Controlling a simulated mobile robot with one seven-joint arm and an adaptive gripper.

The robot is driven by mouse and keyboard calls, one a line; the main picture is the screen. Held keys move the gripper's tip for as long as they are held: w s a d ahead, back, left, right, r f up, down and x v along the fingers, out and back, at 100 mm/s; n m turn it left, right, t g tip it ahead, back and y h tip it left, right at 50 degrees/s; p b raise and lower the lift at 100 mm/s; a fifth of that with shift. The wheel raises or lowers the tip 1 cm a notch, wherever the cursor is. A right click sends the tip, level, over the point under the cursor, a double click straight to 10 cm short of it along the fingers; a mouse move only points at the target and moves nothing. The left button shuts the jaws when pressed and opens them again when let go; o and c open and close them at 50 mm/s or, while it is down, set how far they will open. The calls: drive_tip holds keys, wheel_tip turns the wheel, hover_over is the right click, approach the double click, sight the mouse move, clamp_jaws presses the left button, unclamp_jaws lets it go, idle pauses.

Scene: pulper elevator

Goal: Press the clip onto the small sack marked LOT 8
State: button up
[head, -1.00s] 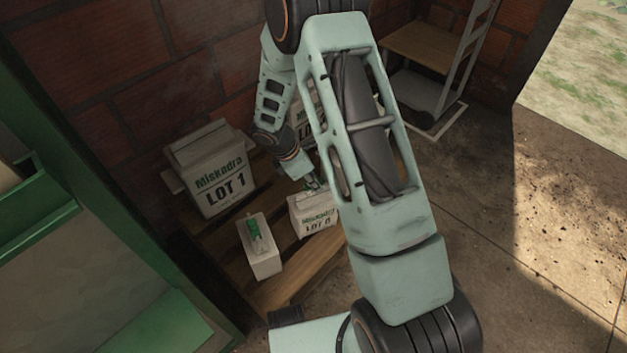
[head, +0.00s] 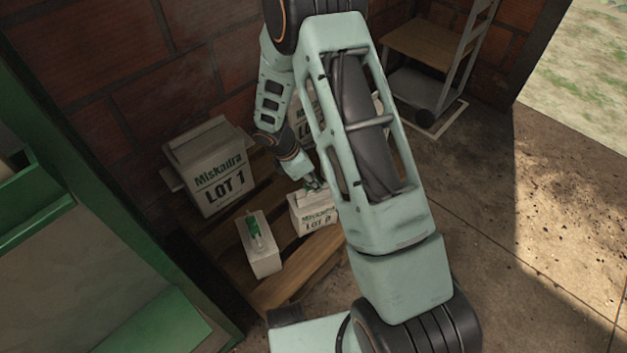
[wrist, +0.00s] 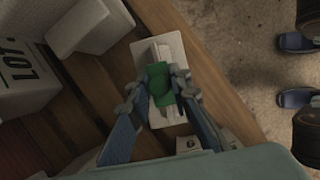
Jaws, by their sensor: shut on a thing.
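The small sack marked LOT 8 (head: 313,222) is pale and stands upright on the wooden pallet, its printed front showing in the head view. My gripper (head: 315,185) is over its top, partly hidden by my arm. In the wrist view, my gripper (wrist: 161,88) is shut on the green clip (wrist: 160,80). The clip lies across a narrow white raised strip on a pale top below the fingers. I cannot tell whether it is pressed fully down.
A large LOT 1 sack (head: 213,175) stands left of the small sack. A pale block with a green piece on top (head: 262,257) stands close at its lower left. Another sack is mostly hidden behind my arm. A hand truck (head: 428,95) stands at the back right; open floor lies right.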

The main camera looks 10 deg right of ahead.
drive_tip(key=shift+f, duration=0.25)
drive_tip(key=o, duration=1)
drive_tip(key=shift+o, duration=0.5)
drive_tip(key=o, duration=0.4)
drive_tip(key=shift+r, duration=0.2)
drive_tip(key=shift+r+p, duration=2.85)
drive_tip(key=shift+r, duration=0.55)
